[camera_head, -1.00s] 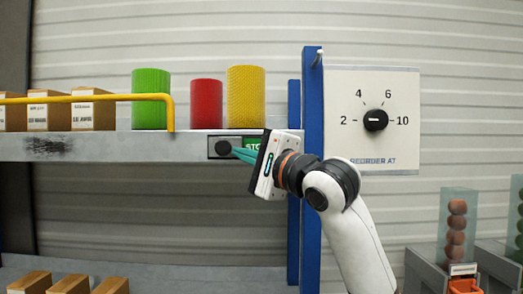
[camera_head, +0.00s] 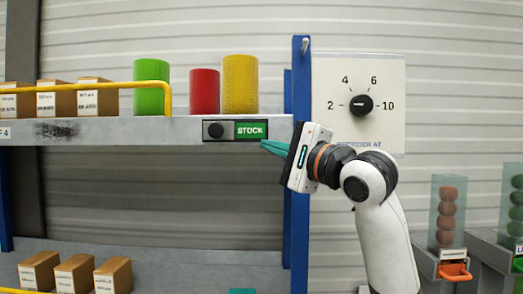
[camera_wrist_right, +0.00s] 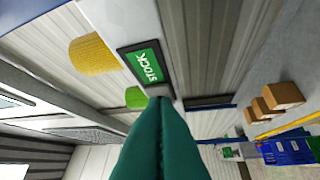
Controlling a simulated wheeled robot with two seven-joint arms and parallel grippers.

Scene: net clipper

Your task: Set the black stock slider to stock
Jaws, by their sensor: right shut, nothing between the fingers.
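The black slider knob (camera_head: 215,130) sits at the left end of its dark plate on the shelf's front edge. My left gripper is not in view.
Green (camera_head: 152,85), red (camera_head: 205,92) and yellow (camera_head: 240,84) rolls stand on the shelf above the slider. A yellow rail (camera_head: 100,85) runs before small boxes at left. A blue post (camera_head: 300,180) stands behind my right gripper. A dial panel (camera_head: 385,75) is at right.

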